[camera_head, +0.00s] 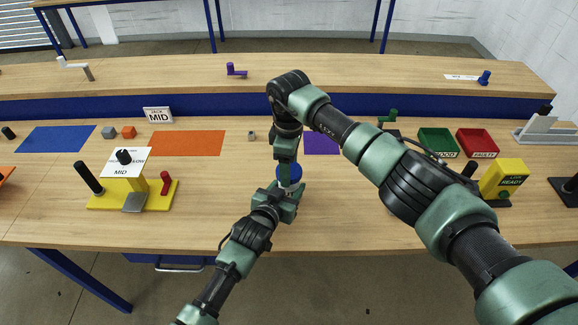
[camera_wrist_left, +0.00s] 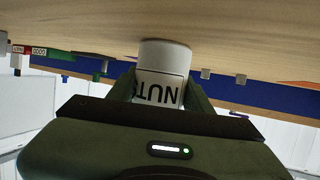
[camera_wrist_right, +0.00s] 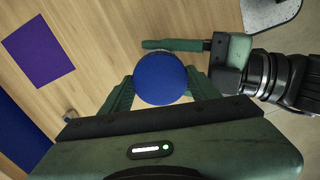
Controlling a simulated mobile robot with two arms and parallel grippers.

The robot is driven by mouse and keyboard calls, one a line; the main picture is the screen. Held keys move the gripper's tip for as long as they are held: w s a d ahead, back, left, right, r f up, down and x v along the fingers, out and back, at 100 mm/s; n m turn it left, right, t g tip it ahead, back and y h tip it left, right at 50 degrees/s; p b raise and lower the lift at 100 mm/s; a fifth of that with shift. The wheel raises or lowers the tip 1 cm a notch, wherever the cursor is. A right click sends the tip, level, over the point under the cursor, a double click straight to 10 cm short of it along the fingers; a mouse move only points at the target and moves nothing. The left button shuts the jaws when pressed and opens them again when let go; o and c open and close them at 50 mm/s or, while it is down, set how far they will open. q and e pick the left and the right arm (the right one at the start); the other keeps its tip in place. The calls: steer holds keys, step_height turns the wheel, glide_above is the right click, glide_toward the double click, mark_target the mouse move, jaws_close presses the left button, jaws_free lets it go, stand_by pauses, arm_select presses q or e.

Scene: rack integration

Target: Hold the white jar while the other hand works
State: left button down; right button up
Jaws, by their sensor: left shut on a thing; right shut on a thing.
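The white jar (camera_wrist_left: 165,54) with a partly visible "NUT" label is between the fingers of my left gripper (camera_head: 290,194), which is shut on it. The left wrist view is upside down, and the jar's base is at or close to the table top. A round blue lid (camera_head: 290,173) is on top of the jar's position. My right gripper (camera_wrist_right: 160,82) reaches down from above and is shut on the blue lid, which also fills the space between its fingers in the right wrist view (camera_wrist_right: 160,78). The lid hides most of the jar from above.
A yellow fixture (camera_head: 145,197) with a "MID" card stands left on the table (camera_head: 330,225). Green (camera_head: 438,141) and red (camera_head: 477,142) bins and a yellow "READY" box (camera_head: 503,178) are right. Blue (camera_head: 55,139) and orange (camera_head: 187,143) mats lie left. The table's front is clear near the jar.

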steer(key=n, duration=0.7)
steer(key=shift+w+r, duration=0.1)
steer(key=n, duration=0.7)
steer(key=shift+n, duration=0.4)
steer(key=n, duration=1.8)
steer(key=shift+n, duration=0.4)
steer(key=n, duration=1.2)
steer(key=shift+r, duration=0.1)
steer(key=n, duration=0.6)
